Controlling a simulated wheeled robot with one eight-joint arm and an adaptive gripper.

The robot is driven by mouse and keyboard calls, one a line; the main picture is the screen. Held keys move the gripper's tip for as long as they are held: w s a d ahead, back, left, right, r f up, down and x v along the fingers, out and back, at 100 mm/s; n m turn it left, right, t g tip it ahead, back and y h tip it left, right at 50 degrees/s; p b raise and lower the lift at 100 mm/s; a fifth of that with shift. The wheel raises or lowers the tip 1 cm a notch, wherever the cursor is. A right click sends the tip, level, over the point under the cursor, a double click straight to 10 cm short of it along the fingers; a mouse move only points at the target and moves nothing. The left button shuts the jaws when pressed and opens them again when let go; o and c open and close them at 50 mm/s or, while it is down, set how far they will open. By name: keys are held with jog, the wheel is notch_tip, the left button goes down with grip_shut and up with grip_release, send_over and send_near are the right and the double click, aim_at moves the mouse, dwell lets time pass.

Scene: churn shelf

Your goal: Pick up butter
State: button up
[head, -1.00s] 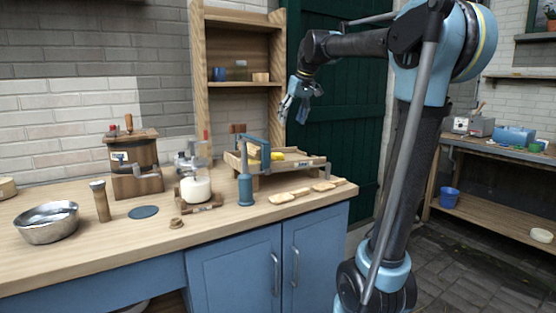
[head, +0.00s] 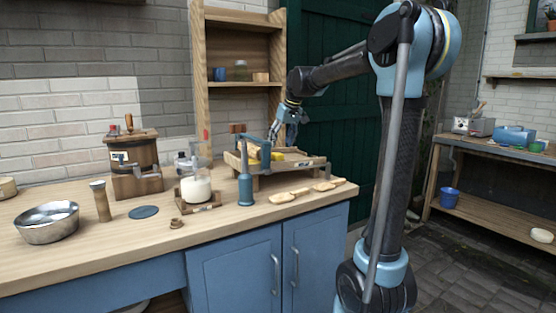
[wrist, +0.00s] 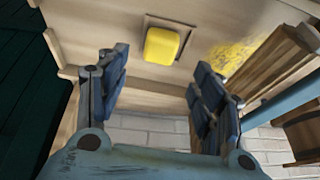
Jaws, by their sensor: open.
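The butter (wrist: 162,45) is a yellow block with rounded edges. In the wrist view it sits on a small square patch of a pale wooden tray (wrist: 90,35), at the upper middle. My gripper (wrist: 160,90) is open and empty. Its blue fingers stand to the left and right below the butter in that view, apart from it. In the head view my gripper (head: 282,131) is just above the tray, at its back, and yellow (head: 294,150) shows below it. The butter's outline is partly hidden there by the tray's frame.
A blue arched frame (head: 262,143) and a blue cylinder (head: 245,188) stand at the tray. A yellow smear (wrist: 228,57) lies beside the butter. Wooden paddles (head: 290,195) lie in front. A jar (head: 196,188), churn (head: 134,155) and metal bowl (head: 50,222) stand left.

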aim_at(278, 153)
jog(key=shift+d+x, duration=0.1)
jog(key=shift+x, duration=1.3)
jog(key=shift+d+x, duration=0.15)
jog(key=shift+x, duration=1.2)
jog(key=shift+s+f, duration=0.1)
jog(key=shift+s, duration=0.05)
jog(key=c, duration=1.1)
jog(key=shift+c, duration=0.4)
